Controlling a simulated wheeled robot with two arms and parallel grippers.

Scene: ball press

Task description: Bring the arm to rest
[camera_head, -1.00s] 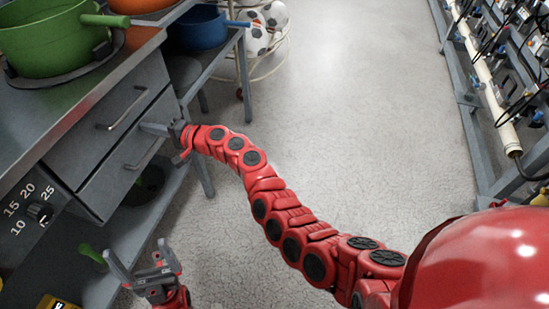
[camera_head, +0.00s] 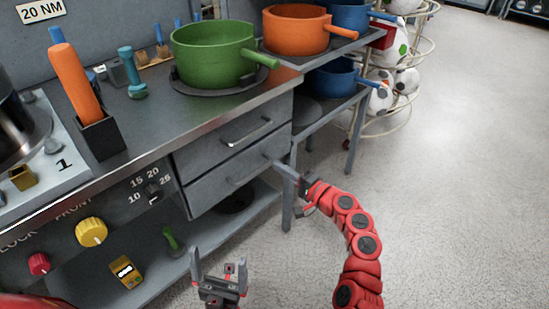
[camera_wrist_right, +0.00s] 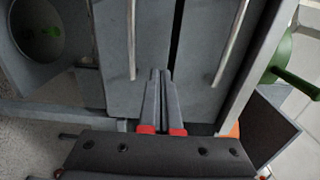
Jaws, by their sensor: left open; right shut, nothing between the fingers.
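My right arm is red and segmented and reaches from the lower right to the bench. Its gripper (camera_head: 267,158) is at the right end of the lower drawer (camera_head: 236,172). The right wrist view shows its two grey fingers (camera_wrist_right: 161,72) shut together and empty, pointing at the drawer fronts between two bar handles. I cannot tell whether the tips touch the drawer. My left gripper (camera_head: 218,262) is at the bottom centre, fingers up, open and empty, in front of the bench's lower shelf.
The bench holds a green pot (camera_head: 212,52), an orange pot (camera_head: 295,30) and an orange-handled tool (camera_head: 75,82). Blue pots (camera_head: 333,75) stand on shelves to the right. A ball rack (camera_head: 395,85) is behind. The floor (camera_head: 465,150) at right is clear.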

